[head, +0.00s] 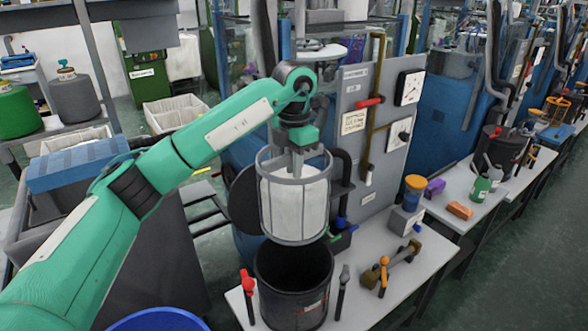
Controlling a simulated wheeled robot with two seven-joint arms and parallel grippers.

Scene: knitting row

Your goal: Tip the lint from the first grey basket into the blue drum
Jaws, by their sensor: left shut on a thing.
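My left gripper (298,148) points down and is shut on a grey basket (292,241). The basket hangs upright below the gripper, with grey bars and rings around white lint (298,205). It is held over an open dark bucket (293,285) on the bench, and its bottom shows just above or at the bucket's mouth; I cannot tell the exact gap. The blue drum (160,320) shows only as a blue rim at the bottom left edge, below my left arm. Its inside is mostly cut off. My right gripper is out of view.
A grey panel with gauges (375,130) stands behind. A white crate (175,112) stands on the floor at the back left.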

